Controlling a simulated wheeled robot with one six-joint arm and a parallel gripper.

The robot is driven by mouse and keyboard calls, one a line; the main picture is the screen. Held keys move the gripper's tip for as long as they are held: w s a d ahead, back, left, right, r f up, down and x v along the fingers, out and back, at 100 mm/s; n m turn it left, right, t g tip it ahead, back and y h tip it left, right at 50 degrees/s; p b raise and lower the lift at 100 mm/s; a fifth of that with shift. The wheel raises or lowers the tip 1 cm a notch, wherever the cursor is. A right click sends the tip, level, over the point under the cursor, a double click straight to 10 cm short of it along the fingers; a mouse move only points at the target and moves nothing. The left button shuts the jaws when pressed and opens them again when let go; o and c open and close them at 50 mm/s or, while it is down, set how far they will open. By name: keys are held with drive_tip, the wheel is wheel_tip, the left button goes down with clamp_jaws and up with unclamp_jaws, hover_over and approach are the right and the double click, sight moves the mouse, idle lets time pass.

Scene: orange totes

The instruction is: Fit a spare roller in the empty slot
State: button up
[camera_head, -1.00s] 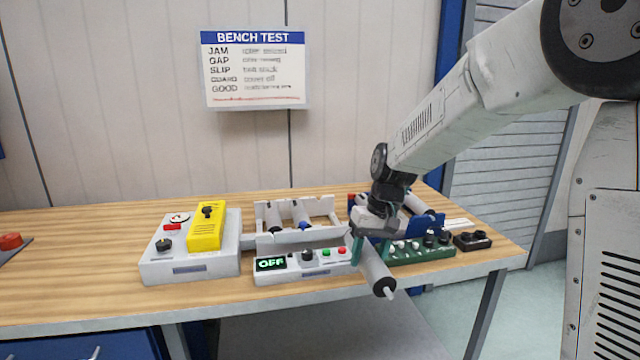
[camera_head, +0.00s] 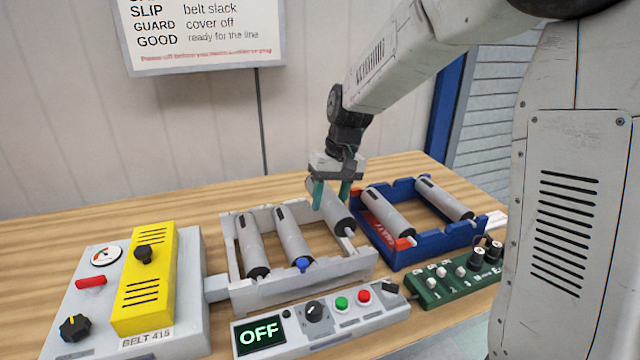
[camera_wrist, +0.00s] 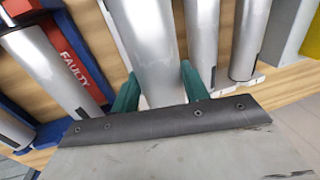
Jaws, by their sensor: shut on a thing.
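My gripper (camera_head: 332,194) is shut on a grey roller (camera_head: 328,206), its green fingers on either side of it. In the wrist view the held roller (camera_wrist: 155,50) lies between the fingers (camera_wrist: 160,88). In the head view it is over the right end of the light grey frame (camera_head: 310,283); I cannot tell whether it touches the frame. The blue tray (camera_head: 405,255) on the right holds two more rollers (camera_head: 390,212) (camera_head: 444,199).
A red FAULTY label (camera_wrist: 65,58) is on the blue tray. The control box (camera_head: 320,316) in front reads OFF. A grey unit with a yellow cover (camera_head: 150,285) stands left, a green board (camera_head: 455,285) right. Bare bench lies behind the frame.

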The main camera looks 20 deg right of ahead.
drive_tip(key=shift+w+f, duration=0.1)
drive_tip(key=shift+w, duration=0.15)
drive_tip(key=shift+f, duration=2.35)
drive_tip(key=shift+s+f, duration=0.1)
drive_tip(key=shift+f, duration=0.3)
drive_tip(key=shift+f, duration=0.4)
drive_tip(key=shift+f, duration=0.35)
drive_tip(key=o, duration=1.3)
drive_tip(key=shift+o, duration=0.2)
drive_tip(key=r, duration=0.2)
drive_tip(key=d+r, duration=0.1)
drive_tip(key=r, duration=0.4)
drive_tip(key=shift+d+r, duration=0.3)
drive_tip(key=shift+r, duration=0.05)
